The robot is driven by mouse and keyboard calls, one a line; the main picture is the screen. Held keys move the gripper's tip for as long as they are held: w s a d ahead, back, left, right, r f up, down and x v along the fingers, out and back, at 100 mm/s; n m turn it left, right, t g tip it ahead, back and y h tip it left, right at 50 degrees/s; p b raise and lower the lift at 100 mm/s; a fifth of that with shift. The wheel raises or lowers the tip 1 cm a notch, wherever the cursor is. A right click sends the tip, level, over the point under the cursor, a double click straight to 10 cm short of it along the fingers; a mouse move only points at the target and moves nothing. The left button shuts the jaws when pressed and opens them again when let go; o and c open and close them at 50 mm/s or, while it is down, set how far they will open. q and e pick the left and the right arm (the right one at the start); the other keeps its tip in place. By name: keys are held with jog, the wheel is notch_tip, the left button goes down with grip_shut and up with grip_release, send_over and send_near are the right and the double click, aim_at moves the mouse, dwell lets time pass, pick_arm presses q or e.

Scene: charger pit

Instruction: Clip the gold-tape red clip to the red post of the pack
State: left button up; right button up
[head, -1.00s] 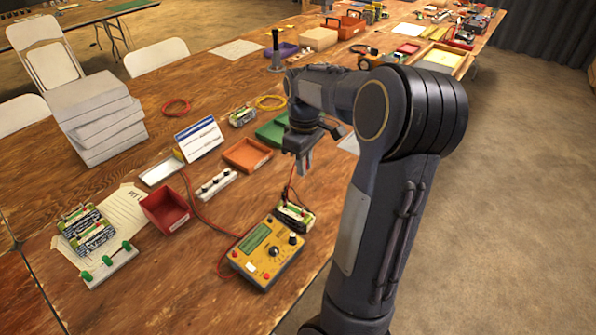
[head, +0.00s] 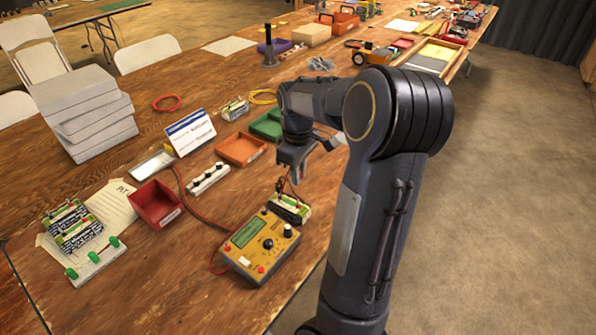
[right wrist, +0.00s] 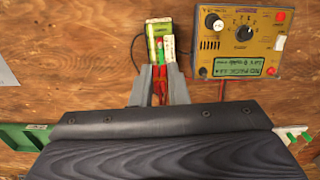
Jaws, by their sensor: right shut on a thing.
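My right gripper (head: 294,179) is shut on a red clip, which shows between the fingers in the right wrist view (right wrist: 159,88). I cannot make out gold tape on it. The pack (head: 290,209), a small block with green and pale parts, stands beside the yellow charger (head: 260,246). The gripper is just above the pack in the head view. In the right wrist view the pack (right wrist: 154,38) lies just beyond the fingertips. I cannot tell whether the clip touches the pack. The red post is not clearly visible. My left gripper is not in view.
A red bin (head: 156,204), an orange tray (head: 241,149) and a white strip with black knobs (head: 209,178) are to the left. A red cable runs to the charger. Two more packs (head: 72,226) lie at far left. A green tray (head: 266,124) is behind my gripper.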

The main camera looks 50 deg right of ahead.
jog(key=shift+f+b, duration=2.3)
jog(key=shift+f, duration=1.15)
jog(key=shift+f, duration=0.15)
jog(key=o, duration=0.8)
jog(key=shift+o, duration=0.5)
jog(key=shift+o, duration=0.8)
